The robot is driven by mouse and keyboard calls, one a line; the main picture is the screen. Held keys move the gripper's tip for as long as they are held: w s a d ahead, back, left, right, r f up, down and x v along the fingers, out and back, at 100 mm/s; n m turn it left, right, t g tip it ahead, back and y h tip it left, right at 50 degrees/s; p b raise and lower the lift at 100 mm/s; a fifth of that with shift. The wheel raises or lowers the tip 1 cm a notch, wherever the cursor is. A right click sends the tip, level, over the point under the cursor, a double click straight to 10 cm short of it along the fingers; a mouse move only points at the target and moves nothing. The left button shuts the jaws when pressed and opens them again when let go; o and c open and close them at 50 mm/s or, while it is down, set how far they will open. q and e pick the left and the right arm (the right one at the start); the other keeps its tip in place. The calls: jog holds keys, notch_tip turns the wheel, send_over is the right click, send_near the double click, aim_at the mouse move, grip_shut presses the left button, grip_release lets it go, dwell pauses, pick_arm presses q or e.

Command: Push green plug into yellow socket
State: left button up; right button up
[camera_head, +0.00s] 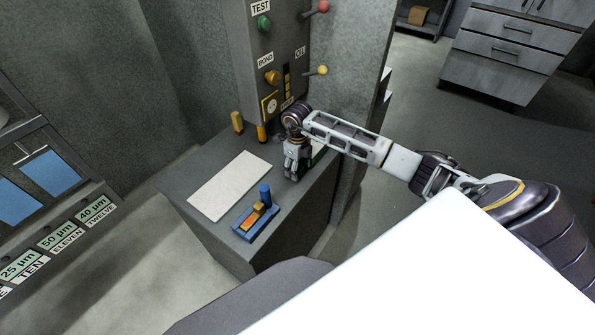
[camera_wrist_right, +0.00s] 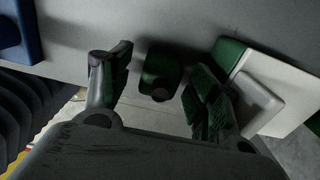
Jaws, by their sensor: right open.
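A dark green cylinder, which looks like the green plug (camera_wrist_right: 160,75), stands between the open fingers of my right gripper (camera_head: 293,172) in the right wrist view. Gaps show on both sides of it, so the fingers do not appear to grip it. In the head view the gripper points down at the grey bench and hides the plug. A yellow square plate with a round face, which looks like the yellow socket (camera_head: 270,105), is on the upright panel left of the gripper. My left gripper is in neither view.
A green and white block (camera_wrist_right: 255,80) lies close beside the right finger. A blue holder (camera_head: 247,226) with an orange piece and blue cylinder (camera_head: 265,194) is at the bench's front. A white sheet (camera_head: 228,186) lies left. Yellow cylinders (camera_head: 237,121) stand near the panel.

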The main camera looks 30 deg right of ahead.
jog(key=shift+f, duration=0.35)
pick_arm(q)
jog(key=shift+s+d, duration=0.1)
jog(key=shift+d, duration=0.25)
pick_arm(e)
jog(key=c, duration=1)
jog(key=shift+c, duration=0.2)
